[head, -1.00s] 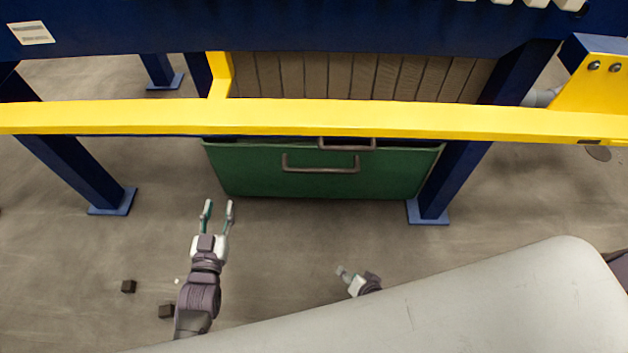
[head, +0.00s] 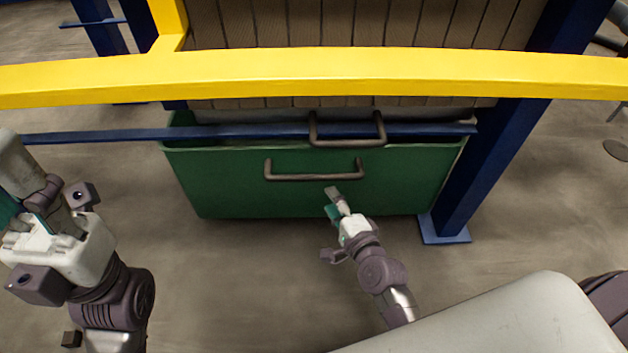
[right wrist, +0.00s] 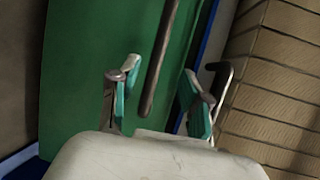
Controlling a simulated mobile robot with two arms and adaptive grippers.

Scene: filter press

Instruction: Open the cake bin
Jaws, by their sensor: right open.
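The green cake bin (head: 225,185) stands on the floor under the press, between blue legs. A brown bar handle (head: 313,176) runs across its front face. My right gripper (head: 333,202) is open and empty in front of the bin, just below that handle's right end in the head view. In the right wrist view the handle (right wrist: 162,60) lines up between the spread fingers (right wrist: 160,88), apart from both pads. My left gripper (head: 35,215) is large at the left edge, away from the bin; its finger gap is unclear.
A yellow beam (head: 300,75) crosses above the bin. A blue leg (head: 480,165) stands close on the right.

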